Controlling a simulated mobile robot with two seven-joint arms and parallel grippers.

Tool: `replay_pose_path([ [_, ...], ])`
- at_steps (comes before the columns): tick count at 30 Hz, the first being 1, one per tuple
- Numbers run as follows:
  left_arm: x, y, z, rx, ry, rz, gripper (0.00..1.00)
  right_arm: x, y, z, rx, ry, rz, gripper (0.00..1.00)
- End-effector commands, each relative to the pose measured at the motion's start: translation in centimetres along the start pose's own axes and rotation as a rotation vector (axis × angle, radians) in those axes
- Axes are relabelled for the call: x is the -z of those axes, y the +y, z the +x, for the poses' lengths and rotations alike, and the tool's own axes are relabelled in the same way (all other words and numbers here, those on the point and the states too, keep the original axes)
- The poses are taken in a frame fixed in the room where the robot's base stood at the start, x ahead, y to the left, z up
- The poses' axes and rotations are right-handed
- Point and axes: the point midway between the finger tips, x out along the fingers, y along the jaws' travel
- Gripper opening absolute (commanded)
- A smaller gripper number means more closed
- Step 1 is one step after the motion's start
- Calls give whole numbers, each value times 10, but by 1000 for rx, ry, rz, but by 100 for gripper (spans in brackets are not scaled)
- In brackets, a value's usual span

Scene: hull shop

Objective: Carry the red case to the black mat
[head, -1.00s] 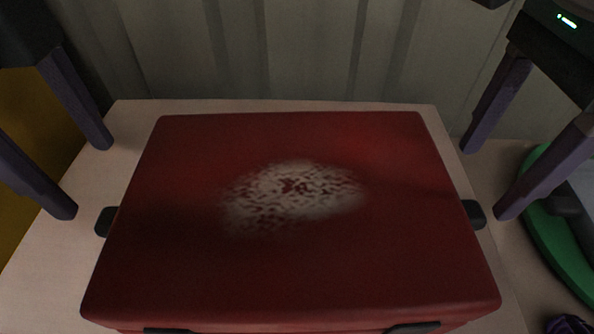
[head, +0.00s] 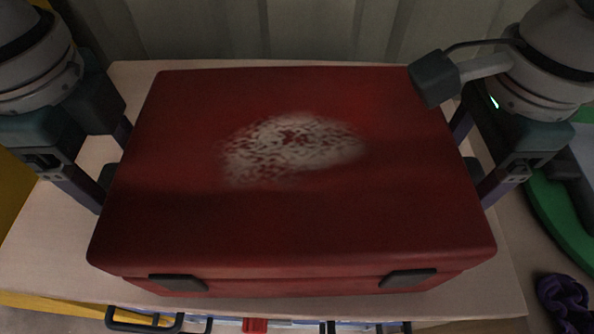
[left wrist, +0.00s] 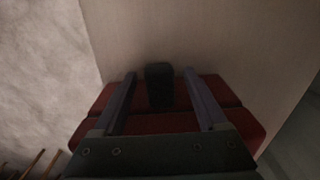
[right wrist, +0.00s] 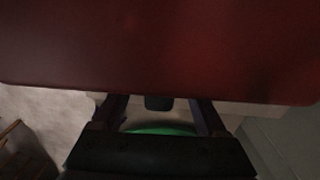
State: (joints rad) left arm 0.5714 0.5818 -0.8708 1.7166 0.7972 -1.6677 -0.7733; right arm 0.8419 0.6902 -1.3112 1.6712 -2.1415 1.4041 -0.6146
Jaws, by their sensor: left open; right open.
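The red case (head: 300,215) lies flat on a pale table, with a worn white patch on its lid and two dark latches on its front. A dark handle sticks out from each short side. My left gripper (head: 112,168) is open at the left side; in the left wrist view the left handle (left wrist: 159,84) stands between its spread fingers. My right gripper (head: 480,160) is open at the right side; in the right wrist view the right handle (right wrist: 158,103) shows between its fingers, partly under the case's edge. No black mat is visible.
The pale table (head: 50,250) has narrow free strips around the case. A corrugated wall (head: 270,35) stands close behind. A green-rimmed object (head: 550,215) and a purple crumpled thing (head: 563,300) are at the right. Handles and other items show below the front edge.

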Motion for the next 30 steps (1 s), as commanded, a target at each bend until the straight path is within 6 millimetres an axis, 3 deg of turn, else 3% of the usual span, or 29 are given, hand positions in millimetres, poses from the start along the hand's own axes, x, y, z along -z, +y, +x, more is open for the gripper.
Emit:
replay_pose_path([
  [13,0,0,10,0,-1,1,74,0,0,9,0,0,0,74],
  [30,0,0,9,1,-1,0,10,0,0,9,0,0,0,10],
])
